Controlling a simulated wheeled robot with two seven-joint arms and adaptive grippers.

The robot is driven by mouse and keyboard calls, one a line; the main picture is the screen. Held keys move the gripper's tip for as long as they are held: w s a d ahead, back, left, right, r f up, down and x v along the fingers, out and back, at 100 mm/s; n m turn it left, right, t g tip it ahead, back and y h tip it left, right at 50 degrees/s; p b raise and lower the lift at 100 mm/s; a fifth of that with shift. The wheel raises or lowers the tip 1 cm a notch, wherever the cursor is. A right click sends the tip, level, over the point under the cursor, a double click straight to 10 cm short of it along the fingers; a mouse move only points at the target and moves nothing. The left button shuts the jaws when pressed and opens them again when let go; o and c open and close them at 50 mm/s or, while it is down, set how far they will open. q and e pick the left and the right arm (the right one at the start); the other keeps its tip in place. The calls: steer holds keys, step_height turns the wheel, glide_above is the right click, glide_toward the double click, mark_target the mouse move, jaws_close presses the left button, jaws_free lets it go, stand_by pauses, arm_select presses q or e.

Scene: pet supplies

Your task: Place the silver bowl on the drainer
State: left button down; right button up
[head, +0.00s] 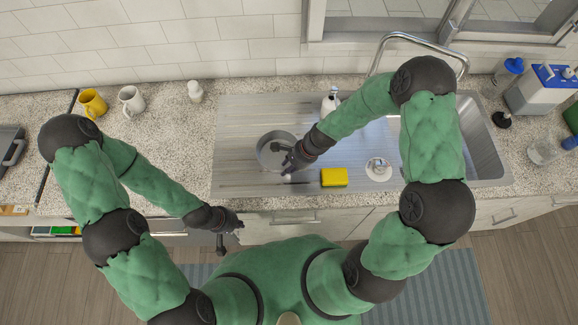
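The silver bowl (266,153) is a round metal bowl in the middle of the head view, over the left part of the ribbed steel drainer (240,122). Whether it rests on the drainer or is slightly above it is hard to tell. My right gripper (283,159) is at the bowl's right front rim, with one finger over the bowl's inside and the other near its outer edge. It hides part of the rim, and I cannot tell whether it grips it. My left gripper (229,235) is empty, with fingers apart, in front of the counter edge.
A yellow sponge (334,177) lies right of the bowl. A white soap bottle (329,103) stands behind. The sink basin (482,140) and curved faucet (420,39) are to the right. Yellow (92,104) and white (131,101) mugs stand at left. The drainer's left end is clear.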

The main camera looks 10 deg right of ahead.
steer(key=shift+r, duration=0.2)
steer(key=p+v, duration=0.2)
steer(key=v, duration=1)
steer(key=shift+f, duration=0.15)
